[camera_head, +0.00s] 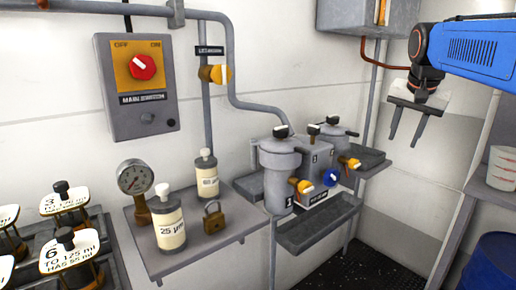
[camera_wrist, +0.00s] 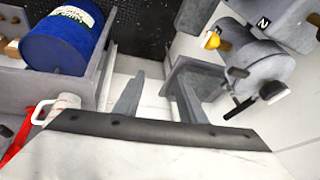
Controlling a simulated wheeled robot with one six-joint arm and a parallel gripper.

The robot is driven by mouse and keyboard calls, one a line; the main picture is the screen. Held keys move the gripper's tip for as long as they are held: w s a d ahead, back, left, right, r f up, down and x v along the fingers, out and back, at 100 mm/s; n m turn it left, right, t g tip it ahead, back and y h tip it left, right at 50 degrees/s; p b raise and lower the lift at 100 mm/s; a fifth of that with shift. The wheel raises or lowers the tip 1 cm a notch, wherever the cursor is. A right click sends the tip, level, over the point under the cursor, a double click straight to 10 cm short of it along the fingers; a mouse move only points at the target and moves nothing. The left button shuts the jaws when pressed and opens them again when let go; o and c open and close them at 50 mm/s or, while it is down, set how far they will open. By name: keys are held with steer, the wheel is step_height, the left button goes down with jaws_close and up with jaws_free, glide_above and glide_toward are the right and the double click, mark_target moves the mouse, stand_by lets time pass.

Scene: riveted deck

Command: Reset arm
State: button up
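My gripper (camera_head: 408,124) hangs from my blue arm at the upper right in the head view, in front of the pale wall. Its two dark fingers point down and stand apart with nothing between them. The fingers also show in the wrist view (camera_wrist: 158,97), spread over a pale background. The gripper is clear of the filter housings, which stand to its lower left in the head view.
A grey shelf (camera_head: 197,246) holds a gauge (camera_head: 133,178), bottles and a padlock (camera_head: 213,217). Twin filter housings (camera_head: 281,176) stand in the middle. A main switch box (camera_head: 138,86) hangs on the wall. A blue drum (camera_wrist: 62,40) shows in the wrist view, with a white mug (camera_wrist: 52,108).

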steer(key=s+a+f+n+y, duration=0.1)
steer(key=s+a+f+n, duration=0.3)
steer(key=s+f, duration=1)
steer(key=s+a+f+n, duration=0.4)
steer(key=s+a+f, duration=0.3)
steer(key=s+f, duration=0.6)
steer(key=shift+s+a+f+y, duration=0.2)
steer(key=shift+s+f+y, duration=0.15)
steer(key=shift+s+y, duration=0.1)
steer(key=shift+o, duration=0.7)
